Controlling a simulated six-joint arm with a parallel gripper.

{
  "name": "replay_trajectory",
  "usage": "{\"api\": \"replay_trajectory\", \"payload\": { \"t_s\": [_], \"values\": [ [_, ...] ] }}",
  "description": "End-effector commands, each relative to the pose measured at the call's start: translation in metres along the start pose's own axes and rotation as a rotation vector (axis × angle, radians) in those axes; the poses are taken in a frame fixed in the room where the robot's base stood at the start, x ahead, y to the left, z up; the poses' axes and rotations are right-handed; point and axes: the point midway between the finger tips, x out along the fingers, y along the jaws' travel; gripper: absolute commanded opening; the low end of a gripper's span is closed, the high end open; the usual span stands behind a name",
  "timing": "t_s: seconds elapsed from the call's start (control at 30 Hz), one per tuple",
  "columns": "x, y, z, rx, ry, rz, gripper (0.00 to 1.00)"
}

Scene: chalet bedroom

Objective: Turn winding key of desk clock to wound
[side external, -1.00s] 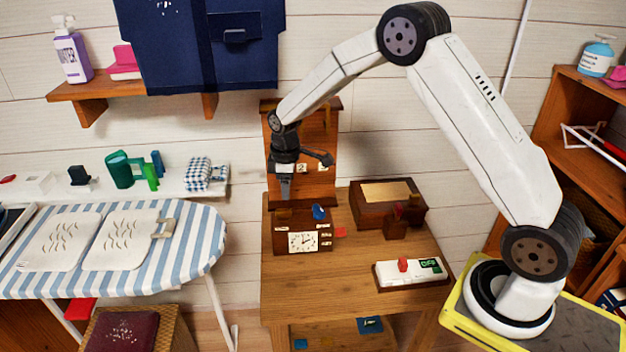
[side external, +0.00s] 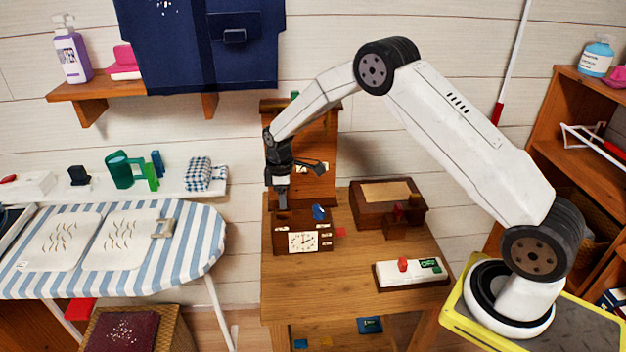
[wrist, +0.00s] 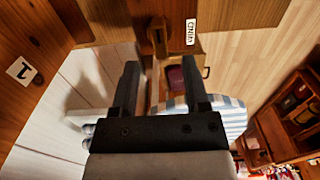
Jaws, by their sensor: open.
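The desk clock (side external: 302,242) is a dark wooden box with a white square dial, standing on the wooden desk. A blue piece (side external: 319,212) is at its top, right of my gripper (side external: 281,203). My gripper points down just above the clock's top left part; I cannot tell whether it touches. In the wrist view my gripper (wrist: 160,82) has its two dark fingers apart with nothing gripped. A small brown wooden piece (wrist: 157,36), possibly the winding key, shows just beyond the fingertips, beside a white lettered label (wrist: 190,32). The key's setting cannot be read.
A wooden box (side external: 388,203) and a white switch panel (side external: 411,273) with a red knob stand right of the clock. A tall wooden stand (side external: 318,180) rises behind it. A striped ironing board (side external: 195,250) is to the left. The desk's front is clear.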

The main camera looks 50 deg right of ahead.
Motion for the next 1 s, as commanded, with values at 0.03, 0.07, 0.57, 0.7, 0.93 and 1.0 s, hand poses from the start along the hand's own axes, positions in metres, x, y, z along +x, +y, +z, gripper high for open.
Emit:
{"api": "replay_trajectory", "payload": {
  "t_s": [0.03,0.07,0.57,0.7,0.93,1.0],
  "values": [
    [0.008,-0.001,0.0,0.0,-0.002,-0.003,0.59],
    [0.011,-0.001,0.0,0.0,-0.002,-0.003,0.59],
    [0.047,0.0,0.0,0.0,0.001,0.0,0.59],
    [0.047,0.0,0.0,0.0,0.001,0.0,0.59],
    [0.047,0.0,0.0,0.0,0.001,0.0,0.11],
    [0.047,0.0,0.0,0.0,0.001,0.0,0.0]
  ]
}}
